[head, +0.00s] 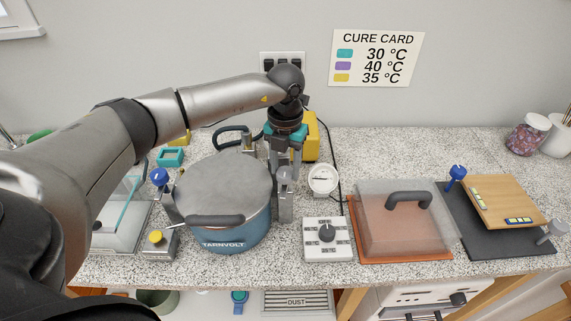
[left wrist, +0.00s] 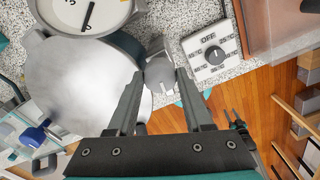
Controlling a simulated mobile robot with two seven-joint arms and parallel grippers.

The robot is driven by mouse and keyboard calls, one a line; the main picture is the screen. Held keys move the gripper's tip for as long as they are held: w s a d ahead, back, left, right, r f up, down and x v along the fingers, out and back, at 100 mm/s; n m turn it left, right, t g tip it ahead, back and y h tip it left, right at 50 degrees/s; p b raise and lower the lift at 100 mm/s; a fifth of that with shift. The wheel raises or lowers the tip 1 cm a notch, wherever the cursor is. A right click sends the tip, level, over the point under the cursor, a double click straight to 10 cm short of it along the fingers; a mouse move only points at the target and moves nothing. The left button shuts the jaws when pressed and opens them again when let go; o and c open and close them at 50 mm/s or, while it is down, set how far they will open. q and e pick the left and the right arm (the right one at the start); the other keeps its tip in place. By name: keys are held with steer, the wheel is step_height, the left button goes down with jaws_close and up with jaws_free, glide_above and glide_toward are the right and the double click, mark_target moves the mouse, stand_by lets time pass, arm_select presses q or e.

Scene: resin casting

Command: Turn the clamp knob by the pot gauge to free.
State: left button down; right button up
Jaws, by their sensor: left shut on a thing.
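The blue pot (head: 232,238) marked TARNVOLT stands on the counter under a grey lid (head: 222,180). The round white gauge (head: 323,178) sits at its right; it also shows large in the left wrist view (left wrist: 88,14). A grey clamp knob (head: 285,174) is on the pot's right side by the gauge. My left gripper (head: 285,172) reaches down over it and is shut on it; in the left wrist view the knob (left wrist: 160,72) lies between the fingertips. A second clamp knob, blue (head: 159,176), is on the pot's left side. My right gripper is not in view.
A white dial box (head: 327,250) stands right of the pot. Farther right are a clear cover with a black handle (head: 405,199) on an orange base and a dark board (head: 490,240) with blue and grey knobs. A yellow-knobbed box (head: 158,242) is front left.

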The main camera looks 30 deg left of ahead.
mark_target(285, 171)
arm_select(q)
steer(key=shift+n, duration=0.9)
steer(key=shift+c, duration=1.5)
jaws_free()
steer(key=shift+r, duration=0.1)
step_height(285, 171, up, 15)
steer(key=shift+b, duration=0.35)
